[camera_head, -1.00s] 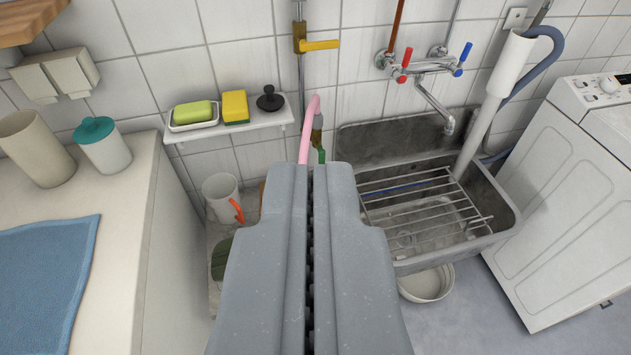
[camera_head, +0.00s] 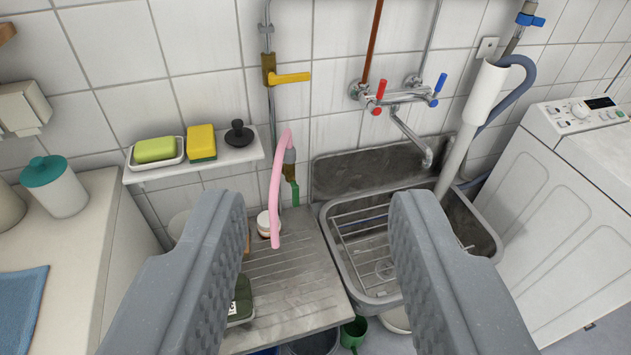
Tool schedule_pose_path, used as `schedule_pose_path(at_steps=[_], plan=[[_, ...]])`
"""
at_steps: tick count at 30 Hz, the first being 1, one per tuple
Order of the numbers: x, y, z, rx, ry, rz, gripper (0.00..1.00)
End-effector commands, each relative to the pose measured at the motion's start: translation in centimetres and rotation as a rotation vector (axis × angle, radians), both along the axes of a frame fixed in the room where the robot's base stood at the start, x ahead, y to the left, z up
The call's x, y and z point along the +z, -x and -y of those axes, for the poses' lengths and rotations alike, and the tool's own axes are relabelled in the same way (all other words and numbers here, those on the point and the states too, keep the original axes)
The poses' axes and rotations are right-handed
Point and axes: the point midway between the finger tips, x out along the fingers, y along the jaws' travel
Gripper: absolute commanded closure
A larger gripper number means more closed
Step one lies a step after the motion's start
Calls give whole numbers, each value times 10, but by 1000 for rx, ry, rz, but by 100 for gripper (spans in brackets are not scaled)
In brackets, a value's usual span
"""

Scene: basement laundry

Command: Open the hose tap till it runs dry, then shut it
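A brass tap (camera_head: 289,172) with a green lever (camera_head: 295,194) hanging down is at the wall, left of the sink. A pink hose (camera_head: 275,200) arches beside it and hangs in front, its lower end over the drainboard. Above, a brass valve (camera_head: 268,68) on the vertical pipe has a yellow lever (camera_head: 291,78) pointing right, across the pipe. My gripper (camera_head: 315,205) is open and empty. In the picture its fingers stand either side of the hose and tap, apparently nearer the camera. I see no water running from the hose.
The stone sink (camera_head: 485,227) with a wire rack is on the right, below a red-and-blue mixer tap (camera_head: 400,95). A shelf (camera_head: 195,168) with soap and sponge juts out at left. A grooved drainboard (camera_head: 300,275) carries a small white round object (camera_head: 264,224) under the hose.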

Motion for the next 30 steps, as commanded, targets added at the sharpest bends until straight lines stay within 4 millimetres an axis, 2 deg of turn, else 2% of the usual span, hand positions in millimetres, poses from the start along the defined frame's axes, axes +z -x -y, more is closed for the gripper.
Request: schedule_pose_path(at_steps=[1,3,8,14,21,28,30], plan=[[-5,-23,6,-19,15,1,62],[-13,-50,13,-38,34,9,62],[-34,-109,28,-69,81,34,62],[-72,-177,45,-82,135,60,62],[-132,-248,61,-58,184,86,62],[-205,-302,70,-5,205,105,62],[-230,-316,71,18,205,108,62]])
